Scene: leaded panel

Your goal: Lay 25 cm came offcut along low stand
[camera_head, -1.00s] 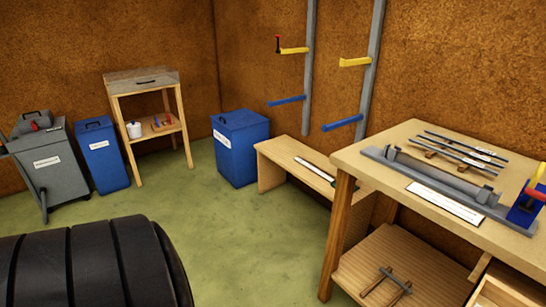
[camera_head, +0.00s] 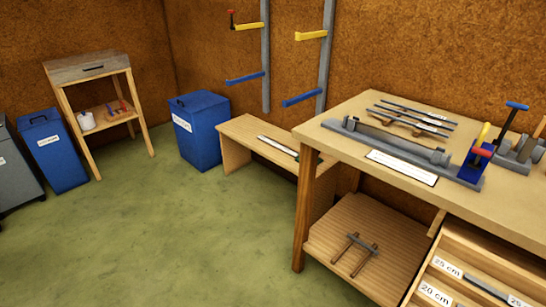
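A wooden rack with slots marked 25 cm and 20 cm (camera_head: 440,272) shows at the lower right, cut off by the frame. A dark grey strip (camera_head: 486,288) lies in it beside the 25 cm label; I cannot tell its length. A low wooden bench (camera_head: 236,131) stands between the blue bin and the workbench, with a long pale strip (camera_head: 277,146) on top. I cannot tell which of these is the low stand. Neither gripper is in view.
The workbench (camera_head: 335,134) carries a long grey fixture (camera_head: 385,141), several thin strips (camera_head: 412,118) and a blue clamp-like tool (camera_head: 474,160). A blue bin (camera_head: 200,130) and side table (camera_head: 88,72) stand left. The green floor (camera_head: 170,230) is clear.

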